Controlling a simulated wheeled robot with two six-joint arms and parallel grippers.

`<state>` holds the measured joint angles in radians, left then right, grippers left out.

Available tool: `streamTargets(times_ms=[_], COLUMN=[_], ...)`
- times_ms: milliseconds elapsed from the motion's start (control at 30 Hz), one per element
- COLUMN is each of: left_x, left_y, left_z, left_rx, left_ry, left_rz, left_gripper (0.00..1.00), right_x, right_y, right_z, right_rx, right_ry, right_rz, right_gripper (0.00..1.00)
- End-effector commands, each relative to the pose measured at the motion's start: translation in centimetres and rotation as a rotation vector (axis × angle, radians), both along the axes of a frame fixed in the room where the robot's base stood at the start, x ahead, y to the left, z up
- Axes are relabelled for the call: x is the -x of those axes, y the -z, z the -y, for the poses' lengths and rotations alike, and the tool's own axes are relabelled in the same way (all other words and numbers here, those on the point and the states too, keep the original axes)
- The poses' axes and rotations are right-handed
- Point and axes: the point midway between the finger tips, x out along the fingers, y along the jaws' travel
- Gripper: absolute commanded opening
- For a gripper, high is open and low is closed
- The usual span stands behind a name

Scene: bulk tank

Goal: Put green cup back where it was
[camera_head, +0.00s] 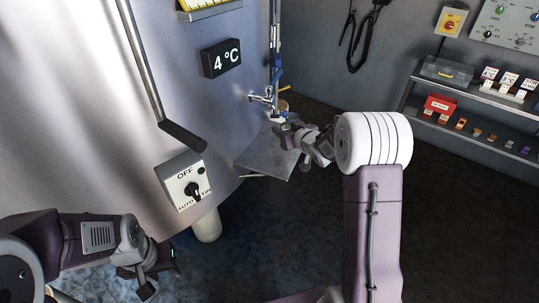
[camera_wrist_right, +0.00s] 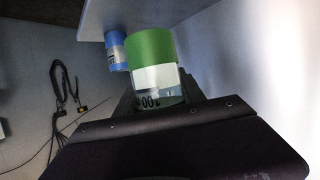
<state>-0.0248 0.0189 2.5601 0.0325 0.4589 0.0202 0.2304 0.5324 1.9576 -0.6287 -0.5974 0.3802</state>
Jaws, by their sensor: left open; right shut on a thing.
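The green cup (camera_wrist_right: 152,48) shows in the right wrist view, with a green band and a clear part with dark markings. My right gripper (camera_head: 290,130) is shut on it beside the small metal shelf (camera_head: 262,157) on the tank. The cup cannot be made out clearly in the head view, and my gripper hides part of it in the wrist view. Whether it touches the shelf, I cannot tell. A blue cup-like thing (camera_wrist_right: 116,50) is close behind it in the wrist view. My left gripper (camera_head: 148,284) is low at the lower left, open and away from the cup.
The steel tank (camera_head: 120,90) fills the left, with a tap (camera_head: 264,97) above the shelf, a display (camera_head: 221,58) and a switch box (camera_head: 187,184). Black cables (camera_head: 360,35) hang on the back wall. Wall shelves (camera_head: 480,95) hold small items at right.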

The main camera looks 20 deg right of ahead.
Motion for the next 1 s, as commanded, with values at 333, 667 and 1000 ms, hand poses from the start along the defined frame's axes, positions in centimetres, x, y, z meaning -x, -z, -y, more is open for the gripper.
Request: streamTargets(times_ms=[333, 667, 1000], left_x=[0.0, 0.0, 0.0], left_y=[2.0, 2.9, 3.1], left_z=[0.0, 0.0, 0.0], left_rx=[0.0, 0.0, 0.0], left_ry=[0.0, 0.0, 0.0], left_rz=[0.0, 0.0, 0.0], left_gripper=[0.41, 0.41, 0.41], right_x=[0.1, 0.1, 0.1], right_y=[3.2, 6.0, 7.3], right_z=[-5.4, -5.4, -5.4], right_rx=[0.0, 0.0, 0.001], right_ry=[0.0, 0.001, 0.001], right_rz=[0.0, -0.004, 0.001], right_gripper=[0.0, 0.0, 0.0])
